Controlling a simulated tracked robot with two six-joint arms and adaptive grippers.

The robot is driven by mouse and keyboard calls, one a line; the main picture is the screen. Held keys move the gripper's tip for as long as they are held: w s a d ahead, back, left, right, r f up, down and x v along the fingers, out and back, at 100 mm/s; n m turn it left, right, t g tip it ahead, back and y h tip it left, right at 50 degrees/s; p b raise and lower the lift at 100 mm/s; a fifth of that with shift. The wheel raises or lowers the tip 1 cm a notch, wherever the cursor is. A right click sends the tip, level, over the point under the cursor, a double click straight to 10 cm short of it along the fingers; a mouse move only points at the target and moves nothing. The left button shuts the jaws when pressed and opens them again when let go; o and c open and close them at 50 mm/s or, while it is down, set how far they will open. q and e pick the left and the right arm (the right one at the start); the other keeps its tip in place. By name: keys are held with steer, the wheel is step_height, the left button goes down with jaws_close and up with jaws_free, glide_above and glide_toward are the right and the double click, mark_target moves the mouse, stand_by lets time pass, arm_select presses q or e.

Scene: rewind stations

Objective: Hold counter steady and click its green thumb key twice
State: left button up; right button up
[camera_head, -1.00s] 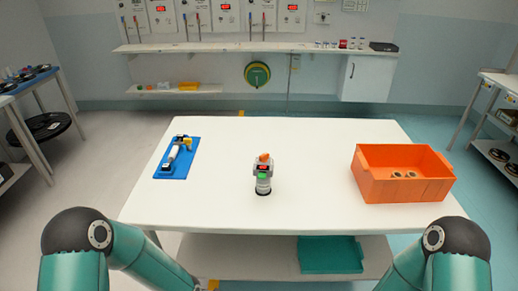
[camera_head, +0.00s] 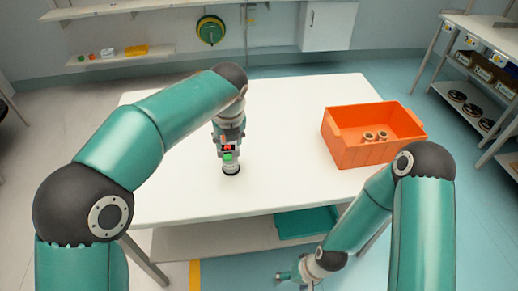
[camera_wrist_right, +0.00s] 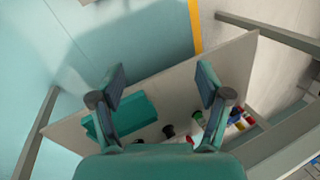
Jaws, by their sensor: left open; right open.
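The counter (camera_head: 230,168) stands upright on the white table in the head view. It has a grey body, a small red display and a green thumb key (camera_head: 227,157) on its front. My left gripper (camera_head: 226,138) points down at the counter's top, directly above or around it; its fingers are hard to make out, and I cannot tell whether they touch. It is open. My right gripper (camera_head: 292,277) is low, in front of the table's front edge, far from the counter. In the right wrist view (camera_wrist_right: 160,85) its two fingers are spread with nothing between them.
An orange bin (camera_head: 350,153) with small rings stands on the table's right side. A teal tray (camera_head: 300,224) lies on the lower shelf; the right wrist view shows it beside several small items. My left arm covers the table's left side. The table's front right is clear.

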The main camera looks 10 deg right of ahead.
mark_target(225, 164)
steer(key=w+r+m+y, duration=0.2)
steer(key=w+r+m, duration=0.2)
steer(key=w, duration=0.4)
steer(key=w+r+m+t+y, duration=0.1)
steer(key=w+r+m+y, duration=0.1)
steer(key=w+r+m, duration=0.3)
steer(key=w+a+r+m+y, duration=0.1)
steer(key=w+r+m, duration=0.3)
steer(key=w, duration=0.7)
step_height(225, 164, up, 2)
steer(key=shift+w+r+m+t+y, duration=0.15)
steer(key=shift+m+t+y, duration=0.15)
steer(key=shift+y, duration=0.4)
steer(key=w+r+m+t, duration=0.1)
steer(key=w, duration=0.1)
steer(key=w+r+m+y, duration=0.1)
steer(key=w+m, duration=0.1)
steer(key=w+r+m+t+y, duration=0.1)
steer(key=w+m, duration=0.1)
steer(key=w, duration=0.1)
steer(key=shift+w+d+r+t, duration=0.1)
steer(key=shift+r+t, duration=0.2)
steer(key=shift+r, duration=0.05)
steer(key=shift+w+y, duration=0.2)
steer(key=shift+y, duration=0.1)
steer(key=shift+w+a+f+m, duration=0.1)
steer(key=shift+w+a+m, duration=0.05)
steer(key=shift+a+m, duration=0.2)
steer(key=x, duration=1.6)
steer(key=shift+d, duration=0.1)
